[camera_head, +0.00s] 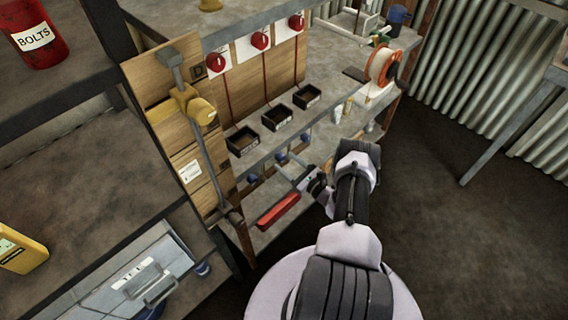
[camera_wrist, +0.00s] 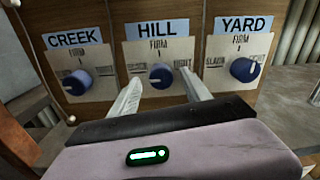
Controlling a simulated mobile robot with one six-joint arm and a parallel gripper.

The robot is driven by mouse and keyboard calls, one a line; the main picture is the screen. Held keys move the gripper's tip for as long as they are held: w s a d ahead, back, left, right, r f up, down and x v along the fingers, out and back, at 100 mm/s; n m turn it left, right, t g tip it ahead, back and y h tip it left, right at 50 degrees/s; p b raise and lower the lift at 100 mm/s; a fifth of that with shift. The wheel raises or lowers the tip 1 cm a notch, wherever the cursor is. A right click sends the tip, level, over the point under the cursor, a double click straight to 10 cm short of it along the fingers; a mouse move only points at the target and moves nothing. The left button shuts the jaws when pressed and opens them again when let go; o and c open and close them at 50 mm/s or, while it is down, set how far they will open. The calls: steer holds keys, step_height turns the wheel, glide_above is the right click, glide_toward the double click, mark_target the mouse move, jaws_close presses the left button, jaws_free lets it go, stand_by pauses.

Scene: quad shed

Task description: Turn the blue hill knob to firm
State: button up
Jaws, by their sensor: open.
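The blue hill knob (camera_wrist: 162,74) sits on a pale plate under the HILL label (camera_wrist: 157,28), in the middle of three knobs. FIRM is printed at the top of its plate. A white mark on the knob seems to point to the left, slightly down. My gripper (camera_wrist: 159,79) is open, with one finger to each side of the hill knob in the wrist view. I cannot tell whether the fingers touch it. In the head view the gripper (camera_head: 293,171) is at the knob row under the shelf, and the hill knob (camera_head: 281,158) is small there.
Above the row, a shelf holds black trays (camera_head: 275,117).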

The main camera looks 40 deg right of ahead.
steer(key=shift+w, duration=0.95)
jaws_close()
